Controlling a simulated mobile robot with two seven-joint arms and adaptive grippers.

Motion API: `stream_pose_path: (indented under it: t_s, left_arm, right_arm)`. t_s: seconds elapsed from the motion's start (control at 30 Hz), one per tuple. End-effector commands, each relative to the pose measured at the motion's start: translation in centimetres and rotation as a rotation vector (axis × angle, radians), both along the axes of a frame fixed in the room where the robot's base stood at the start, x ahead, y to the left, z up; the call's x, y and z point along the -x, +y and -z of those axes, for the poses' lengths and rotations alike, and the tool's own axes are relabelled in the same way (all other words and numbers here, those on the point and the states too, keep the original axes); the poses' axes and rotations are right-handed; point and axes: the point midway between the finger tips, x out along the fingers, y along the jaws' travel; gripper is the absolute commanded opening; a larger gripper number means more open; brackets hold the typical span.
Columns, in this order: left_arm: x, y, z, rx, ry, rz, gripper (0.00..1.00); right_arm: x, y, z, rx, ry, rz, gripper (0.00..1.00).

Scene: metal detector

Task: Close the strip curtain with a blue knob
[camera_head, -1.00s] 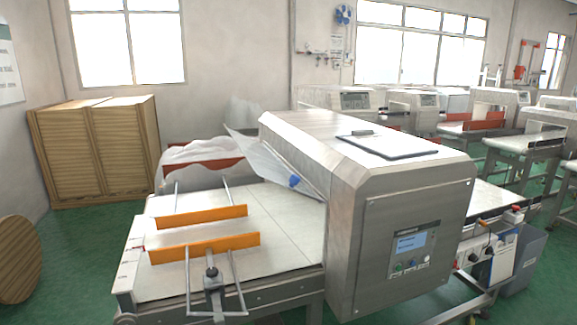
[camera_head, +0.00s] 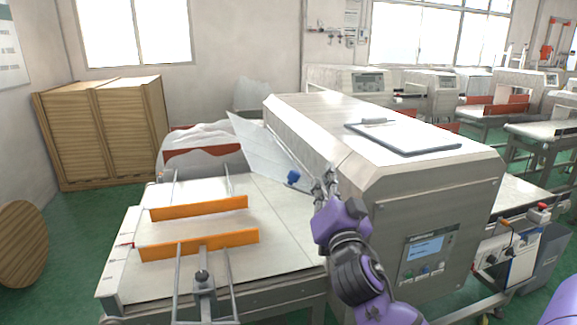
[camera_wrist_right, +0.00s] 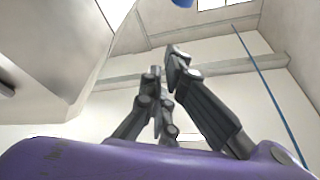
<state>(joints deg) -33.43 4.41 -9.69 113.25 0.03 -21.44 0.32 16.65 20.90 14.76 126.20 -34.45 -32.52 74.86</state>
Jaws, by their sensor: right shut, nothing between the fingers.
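The strip curtain (camera_head: 255,146) is a translucent sheet at the mouth of the metal detector (camera_head: 400,205). It stands swung out and tilted up over the conveyor. Its blue knob (camera_head: 293,177) is at the lower right end of the sheet. My right gripper (camera_head: 324,180) is shut and empty, just to the right of the knob, by the detector's front edge; a small gap seems to lie between them. In the right wrist view the gripper fingers (camera_wrist_right: 166,62) point up, with a blue piece, likely the knob (camera_wrist_right: 181,2), at the top edge. My left gripper is not in view.
Orange guide rails (camera_head: 199,246) on rods stand over the white conveyor (camera_head: 270,215). A clipboard (camera_head: 405,138) lies on top of the detector. Wooden cabinets (camera_head: 105,135) stand at the back left.

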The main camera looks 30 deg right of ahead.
Motion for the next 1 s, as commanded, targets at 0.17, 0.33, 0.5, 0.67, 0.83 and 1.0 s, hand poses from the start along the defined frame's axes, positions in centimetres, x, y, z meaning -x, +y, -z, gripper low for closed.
stream_pose_path:
  t_s: [0.17,0.33,0.5,0.67,0.83,1.0]
  left_arm:
    - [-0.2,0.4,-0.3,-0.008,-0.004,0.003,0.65]
    - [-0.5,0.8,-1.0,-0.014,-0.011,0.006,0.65]
    - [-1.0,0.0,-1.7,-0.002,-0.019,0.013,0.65]
    - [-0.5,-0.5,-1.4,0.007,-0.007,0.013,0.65]
    - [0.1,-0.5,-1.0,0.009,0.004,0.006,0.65]
    - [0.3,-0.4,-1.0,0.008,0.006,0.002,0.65]
  right_arm:
    - [-0.9,-0.4,-0.4,-0.033,-0.014,-0.012,0.00]
    - [-3.6,-1.5,-1.6,-0.029,-0.017,-0.013,0.00]
    - [-6.8,-2.9,-2.8,-0.028,-0.017,-0.012,0.00]
    - [-9.1,-3.4,-2.1,-0.033,-0.009,-0.013,0.00]
    - [-9.2,-2.3,0.1,-0.034,-0.007,-0.013,0.00]
    - [-9.3,-1.8,0.7,-0.032,-0.010,-0.014,0.00]
